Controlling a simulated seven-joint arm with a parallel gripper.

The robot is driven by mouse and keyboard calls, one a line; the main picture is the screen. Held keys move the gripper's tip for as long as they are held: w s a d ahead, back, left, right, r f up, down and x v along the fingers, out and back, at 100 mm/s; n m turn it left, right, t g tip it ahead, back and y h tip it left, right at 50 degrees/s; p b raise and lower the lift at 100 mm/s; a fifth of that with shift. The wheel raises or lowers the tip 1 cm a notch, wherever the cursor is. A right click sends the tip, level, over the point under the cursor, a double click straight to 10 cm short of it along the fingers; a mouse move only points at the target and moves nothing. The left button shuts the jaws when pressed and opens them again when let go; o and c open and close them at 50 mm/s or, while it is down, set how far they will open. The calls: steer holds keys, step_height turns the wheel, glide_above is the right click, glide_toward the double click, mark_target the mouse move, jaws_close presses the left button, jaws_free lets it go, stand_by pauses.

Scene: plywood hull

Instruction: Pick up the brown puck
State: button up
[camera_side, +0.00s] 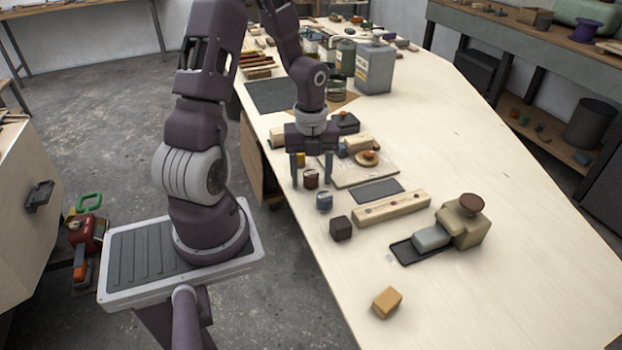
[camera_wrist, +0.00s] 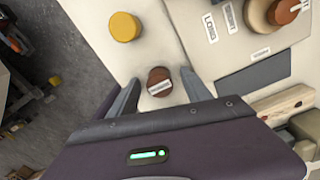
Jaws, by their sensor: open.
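A small reddish-brown puck (camera_side: 311,177) stands near the left edge of the pale plywood bench. In the side view my gripper (camera_side: 311,184) points down, with one finger on each side of it. The wrist view also shows the brown puck (camera_wrist: 158,75) between the fingertips of my gripper (camera_wrist: 160,86), with a gap on both sides. The jaws are open and empty. A small white label lies at the puck's near side in the wrist view. I cannot tell the exact fingertip height.
A yellow cylinder (camera_wrist: 124,27) stands beyond the puck. A grey-blue piece (camera_side: 324,201) and a dark cube (camera_side: 341,228) are nearby. A board with a round tan piece (camera_side: 367,158) lies to the right.

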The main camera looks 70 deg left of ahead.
mark_target(311, 173)
jaws_close()
step_height(311, 173, up, 10)
steer(key=shift+r, duration=0.1)
stand_by(0.4)
